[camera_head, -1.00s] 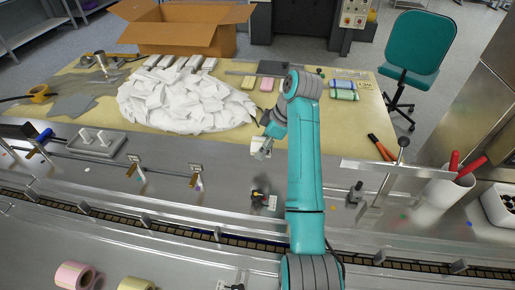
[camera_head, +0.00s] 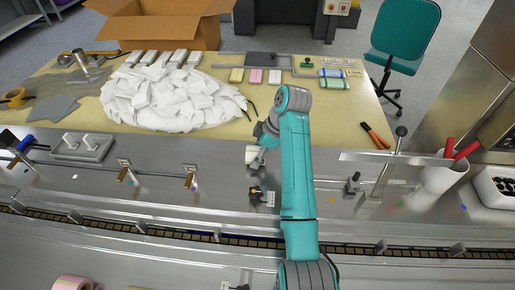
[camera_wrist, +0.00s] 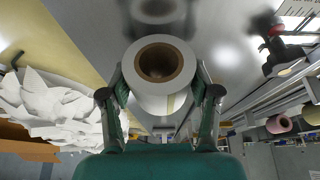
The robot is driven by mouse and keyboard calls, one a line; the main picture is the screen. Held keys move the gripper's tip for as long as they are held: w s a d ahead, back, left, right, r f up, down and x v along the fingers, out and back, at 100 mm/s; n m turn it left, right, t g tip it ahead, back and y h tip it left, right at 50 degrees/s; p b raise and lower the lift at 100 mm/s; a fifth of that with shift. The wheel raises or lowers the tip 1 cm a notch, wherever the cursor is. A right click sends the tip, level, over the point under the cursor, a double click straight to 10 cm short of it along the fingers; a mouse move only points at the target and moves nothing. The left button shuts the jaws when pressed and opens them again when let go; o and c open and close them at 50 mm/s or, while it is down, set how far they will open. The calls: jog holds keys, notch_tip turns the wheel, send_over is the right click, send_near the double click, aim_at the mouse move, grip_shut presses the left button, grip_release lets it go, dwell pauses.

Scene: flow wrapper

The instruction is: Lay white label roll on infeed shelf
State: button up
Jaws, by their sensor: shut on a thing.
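The white label roll (camera_wrist: 162,103) has a brown cardboard core that faces the wrist camera. My gripper (camera_wrist: 160,90) is shut on it, with one finger on each side. In the head view the roll (camera_head: 252,155) shows small and pale beside my gripper (camera_head: 259,150), partly hidden by the arm. The roll is over the steel shelf (camera_head: 222,150) between the tan table and the conveyor. Its reflection shows in the steel in the wrist view. I cannot tell whether the roll touches the steel.
Small brass-coloured posts (camera_head: 190,178) stand to the left. A pile of white packets (camera_head: 170,100) lies on the tan table (camera_head: 300,115). Bare steel lies left of the gripper.

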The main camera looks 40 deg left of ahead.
jog(key=shift+f, duration=0.2)
jog(key=o, duration=1.2)
jog(key=shift+r, duration=0.1)
